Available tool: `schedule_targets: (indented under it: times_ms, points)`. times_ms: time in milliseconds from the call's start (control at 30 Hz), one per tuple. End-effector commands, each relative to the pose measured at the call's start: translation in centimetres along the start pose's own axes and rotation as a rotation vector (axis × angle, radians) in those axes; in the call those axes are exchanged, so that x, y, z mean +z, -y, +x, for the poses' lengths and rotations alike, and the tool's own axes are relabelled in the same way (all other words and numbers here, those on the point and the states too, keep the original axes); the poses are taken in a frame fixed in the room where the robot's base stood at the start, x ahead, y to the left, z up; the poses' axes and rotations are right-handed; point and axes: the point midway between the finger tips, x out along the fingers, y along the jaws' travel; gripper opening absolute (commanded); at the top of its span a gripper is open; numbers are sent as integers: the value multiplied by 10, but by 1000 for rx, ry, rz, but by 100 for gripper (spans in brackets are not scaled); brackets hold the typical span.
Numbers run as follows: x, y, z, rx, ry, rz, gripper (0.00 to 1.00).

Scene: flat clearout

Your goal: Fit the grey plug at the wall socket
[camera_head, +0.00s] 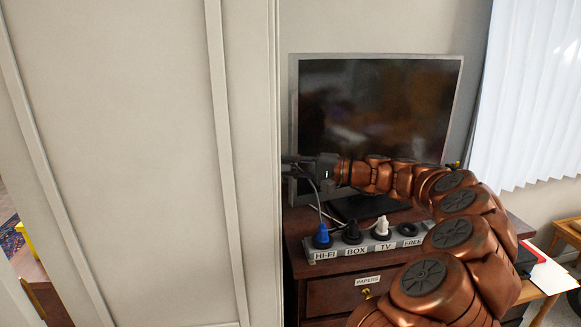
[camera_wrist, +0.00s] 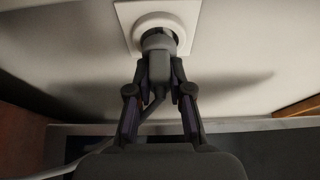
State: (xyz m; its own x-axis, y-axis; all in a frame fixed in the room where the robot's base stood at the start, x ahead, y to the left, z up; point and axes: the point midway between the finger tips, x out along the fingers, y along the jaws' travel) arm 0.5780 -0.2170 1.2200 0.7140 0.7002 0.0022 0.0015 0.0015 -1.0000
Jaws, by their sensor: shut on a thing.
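The grey plug (camera_wrist: 157,65) is in the wrist view, between the fingers of my gripper (camera_wrist: 159,85), which is shut on it. The plug's front end lies at the round opening of the white wall socket (camera_wrist: 128,14). It looks lined up with the opening, but I cannot tell how deep it sits. A grey cable (camera_wrist: 105,148) runs from the plug down to the left. In the head view my gripper (camera_head: 291,165) reaches left, past the edge of the pale panel; the plug and socket are hidden there.
A pale panel (camera_head: 120,150) fills the left. A TV (camera_head: 380,110) stands behind my arm on a dark cabinet (camera_head: 300,225). A power strip (camera_head: 345,248) there holds blue, black and white plugs; its outlet labelled FREE is empty. A blind (camera_head: 535,90) hangs at right.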

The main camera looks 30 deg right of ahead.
Motion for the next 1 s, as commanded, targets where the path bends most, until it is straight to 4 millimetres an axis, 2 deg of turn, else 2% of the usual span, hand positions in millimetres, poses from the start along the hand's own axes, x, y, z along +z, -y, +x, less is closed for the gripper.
schedule_targets:
  times_ms: [967,1000]
  points:
    - [7,0,16,0,3,1,0]
    - [7,0,17,0,4,1,22]
